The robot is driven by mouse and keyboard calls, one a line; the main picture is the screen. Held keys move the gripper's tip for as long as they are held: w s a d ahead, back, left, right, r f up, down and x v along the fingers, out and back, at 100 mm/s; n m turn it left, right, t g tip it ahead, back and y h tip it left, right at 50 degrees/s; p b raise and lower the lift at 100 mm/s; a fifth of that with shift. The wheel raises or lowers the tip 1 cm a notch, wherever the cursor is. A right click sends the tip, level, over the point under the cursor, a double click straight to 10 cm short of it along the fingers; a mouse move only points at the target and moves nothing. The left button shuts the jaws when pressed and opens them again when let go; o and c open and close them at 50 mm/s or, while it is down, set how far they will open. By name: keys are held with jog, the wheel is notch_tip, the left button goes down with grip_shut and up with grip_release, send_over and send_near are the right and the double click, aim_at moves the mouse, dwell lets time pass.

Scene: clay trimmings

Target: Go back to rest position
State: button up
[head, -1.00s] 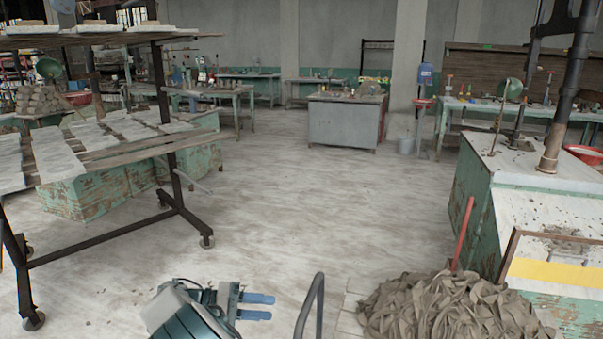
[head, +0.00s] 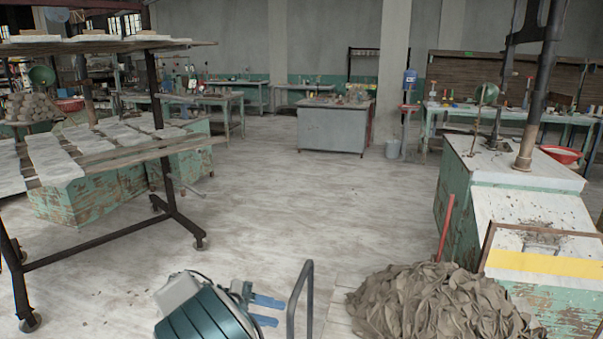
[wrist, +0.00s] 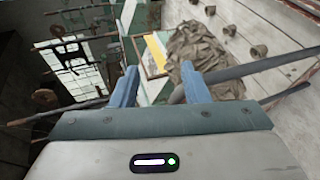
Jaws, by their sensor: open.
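My gripper (head: 267,310) shows at the bottom of the head view, low and left of a dark curved handle, with its two blue fingers pointing right. In the wrist view my gripper (wrist: 160,88) has its blue fingers spread apart with nothing between them. Beyond the fingers lies a heap of grey-brown clay trimmings (wrist: 205,55), which also shows at the lower right of the head view (head: 435,305). My gripper is apart from the heap.
A wheeled rack (head: 105,232) with pale slabs stands at left. A green machine (head: 455,185) stands at right, with a red handle (head: 446,225) beside the heap. A grey cabinet (head: 332,130) stands further back. The middle floor (head: 290,190) is clear.

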jog(key=s+d+r+g+y+p, duration=0.1)
jog(key=s+d+r+y, duration=0.25)
jog(key=d, duration=0.45)
jog(key=s+d+r+g+y+p, duration=0.1)
jog(key=s+d+r+y, duration=0.1)
jog(key=d+r+y, duration=0.35)
jog(key=s+d+r+t+y, duration=0.1)
jog(key=s+d, duration=0.3)
jog(key=s, duration=0.4)
jog(key=s+d+r+t+y+p, duration=0.1)
jog(key=s+d+y, duration=0.3)
jog(key=s, duration=0.4)
jog(key=shift+d+r+m+t+p, duration=0.3)
jog(key=shift+r+t, duration=0.35)
jog(key=shift+t, duration=0.25)
jog(key=shift+s+d+t, duration=0.1)
jog(key=shift+s+t, duration=0.2)
jog(key=shift+s, duration=0.25)
jog(key=shift+c, duration=0.5)
jog(key=shift+s+f, duration=0.15)
